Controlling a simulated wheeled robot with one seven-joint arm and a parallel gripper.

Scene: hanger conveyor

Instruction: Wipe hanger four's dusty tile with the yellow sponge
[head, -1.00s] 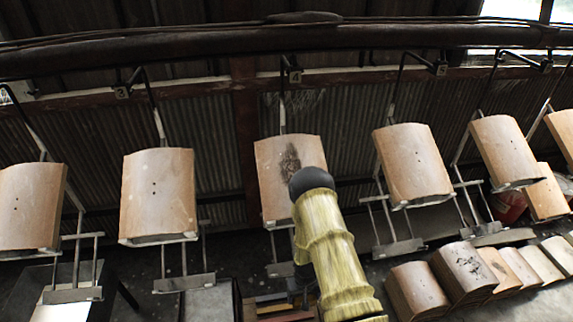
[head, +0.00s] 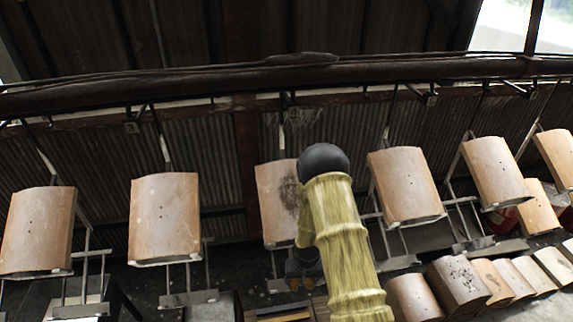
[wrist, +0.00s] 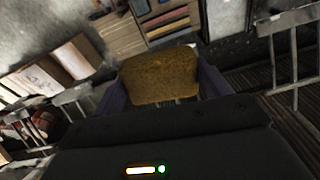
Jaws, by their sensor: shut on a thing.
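Hanger four's tile (head: 272,212) is a curved tan tile with a dark dusty smudge, hanging at the middle of the head view. Its number tag (head: 293,114) is above it. My yellow arm covers the tile's right part, so part of the smudge is hidden. My gripper (wrist: 160,86) is shut on the yellow sponge (wrist: 157,72), which sits between its two fingers in the wrist view. In the head view, the dark gripper shows beside my arm, low near the tile's bottom edge. The tile is not seen in the wrist view, and I see no contact between sponge and tile.
Other tan tiles hang on both sides, the nearest at left (head: 164,215) and right (head: 405,187), with metal frames below. A dark rail (head: 200,85) runs above. A row of stacked tiles (head: 457,284) stands at the lower right.

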